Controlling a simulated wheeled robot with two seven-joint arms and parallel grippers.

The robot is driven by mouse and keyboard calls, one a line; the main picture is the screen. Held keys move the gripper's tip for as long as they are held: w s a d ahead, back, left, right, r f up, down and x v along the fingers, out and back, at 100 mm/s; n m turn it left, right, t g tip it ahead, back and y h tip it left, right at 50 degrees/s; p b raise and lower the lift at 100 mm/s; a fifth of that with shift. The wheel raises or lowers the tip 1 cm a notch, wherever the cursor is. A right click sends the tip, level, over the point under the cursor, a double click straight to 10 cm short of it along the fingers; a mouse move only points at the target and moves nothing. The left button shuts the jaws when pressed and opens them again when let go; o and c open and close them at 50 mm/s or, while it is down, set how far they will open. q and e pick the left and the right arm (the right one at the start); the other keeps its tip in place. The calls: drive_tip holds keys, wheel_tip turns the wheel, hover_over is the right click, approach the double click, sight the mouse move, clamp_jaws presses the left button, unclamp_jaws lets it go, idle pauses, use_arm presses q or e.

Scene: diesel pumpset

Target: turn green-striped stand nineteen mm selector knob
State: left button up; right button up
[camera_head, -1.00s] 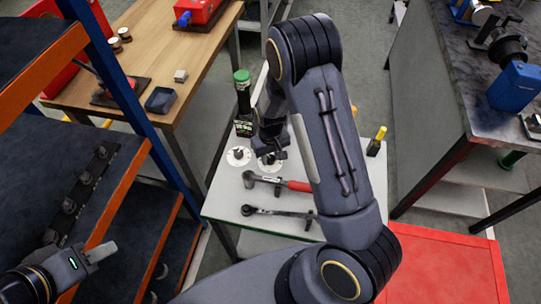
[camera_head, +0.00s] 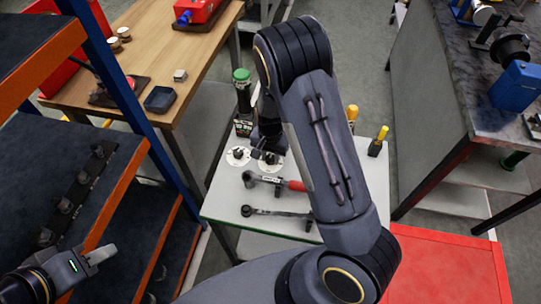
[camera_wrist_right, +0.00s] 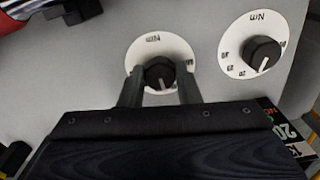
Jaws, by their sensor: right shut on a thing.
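The pale stand (camera_head: 225,204) has a thin green line along its front edge and carries two white dials with black knobs. My right gripper (camera_wrist_right: 160,88) is shut on the black knob (camera_wrist_right: 158,72) of one dial, with a finger on each side. That knob's white pointer mark faces down in the wrist view. The other knob (camera_wrist_right: 262,53) stands free on its dial, on the right there and on the left in the head view (camera_head: 238,153). Sizes on the dials are not readable. My left gripper (camera_head: 98,256) is at the lower left, away from the stand; its jaw gap is unclear.
A red-handled wrench (camera_head: 262,179) and a black wrench (camera_head: 275,212) lie in front of the dials. A green-capped bottle (camera_head: 242,88) stands behind them. Yellow-topped tools (camera_head: 378,141) are at the stand's right. A blue-orange shelf (camera_head: 110,195) is at left, a red cabinet (camera_head: 450,265) at lower right.

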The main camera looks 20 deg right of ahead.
sight(270, 158)
drive_tip(key=shift+m, duration=2)
drive_tip(key=o, duration=1)
wheel_tip(270, 158, up, 8)
drive_tip(key=shift+f, duration=0.1)
